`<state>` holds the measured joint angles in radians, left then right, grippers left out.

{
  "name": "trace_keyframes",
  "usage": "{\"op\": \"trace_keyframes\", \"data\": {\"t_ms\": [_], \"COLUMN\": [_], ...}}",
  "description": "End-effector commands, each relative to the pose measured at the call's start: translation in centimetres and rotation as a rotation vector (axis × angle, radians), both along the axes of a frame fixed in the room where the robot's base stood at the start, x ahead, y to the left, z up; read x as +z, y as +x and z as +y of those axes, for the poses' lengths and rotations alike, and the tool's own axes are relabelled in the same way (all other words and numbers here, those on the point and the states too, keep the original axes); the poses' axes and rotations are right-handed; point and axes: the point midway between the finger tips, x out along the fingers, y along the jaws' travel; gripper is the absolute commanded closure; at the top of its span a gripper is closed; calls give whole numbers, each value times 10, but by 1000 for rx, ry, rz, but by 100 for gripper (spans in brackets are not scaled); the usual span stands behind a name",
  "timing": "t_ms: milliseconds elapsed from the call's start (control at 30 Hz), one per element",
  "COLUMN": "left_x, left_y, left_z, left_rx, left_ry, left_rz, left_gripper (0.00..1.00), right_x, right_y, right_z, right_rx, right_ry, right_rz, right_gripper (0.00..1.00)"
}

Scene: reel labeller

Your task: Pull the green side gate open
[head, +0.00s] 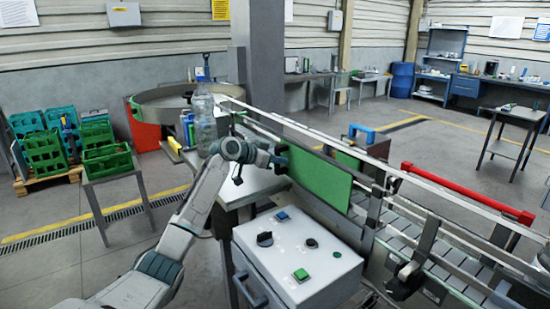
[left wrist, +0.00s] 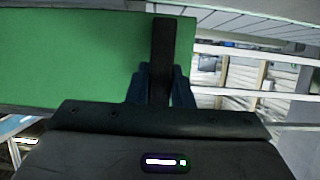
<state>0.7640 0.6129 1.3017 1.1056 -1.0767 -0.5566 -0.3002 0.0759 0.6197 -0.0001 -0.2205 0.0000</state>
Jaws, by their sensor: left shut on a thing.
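The green side gate (head: 322,181) is an upright flat panel on the near side of the conveyor, behind the control box. It fills the upper left of the left wrist view (left wrist: 65,60). A dark upright handle bar (left wrist: 162,42) stands at the panel's edge. My left gripper (head: 281,157) is at the gate's left end. In the left wrist view its blue fingers (left wrist: 161,85) are shut on the handle, one on each side. The finger tips and handle are small and partly hidden in the head view. My right gripper is not in view.
A grey control box (head: 300,262) with knobs and a green button stands just in front of the gate. A clear bottle (head: 204,125) stands on the table left of it. The conveyor (head: 405,222) runs to the right, with a red bar (head: 465,193) beyond.

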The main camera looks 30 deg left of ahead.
Motion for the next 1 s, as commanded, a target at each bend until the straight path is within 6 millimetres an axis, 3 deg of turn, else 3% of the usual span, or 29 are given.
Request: {"op": "trace_keyframes", "data": {"t_ms": [200, 533, 567, 633, 1000], "left_x": [-2, -1, -1, -1, 0], "left_y": [-12, -13, -13, -13, -16], "left_z": [-27, -30, -30, -30, -27], "left_rx": [-3, -1, -1, -1, 0], "left_ry": [0, -1, -1, -1, 0], "left_rz": [3, 2, 2, 2, 0], "left_gripper": [100, 100, 74, 60, 58], "right_x": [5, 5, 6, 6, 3], "right_y": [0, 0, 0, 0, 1], "right_z": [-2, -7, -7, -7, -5], "right_rx": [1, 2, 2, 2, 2], "right_ry": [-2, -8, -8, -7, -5], "right_rz": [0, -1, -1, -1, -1], "right_gripper": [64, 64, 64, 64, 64]}}
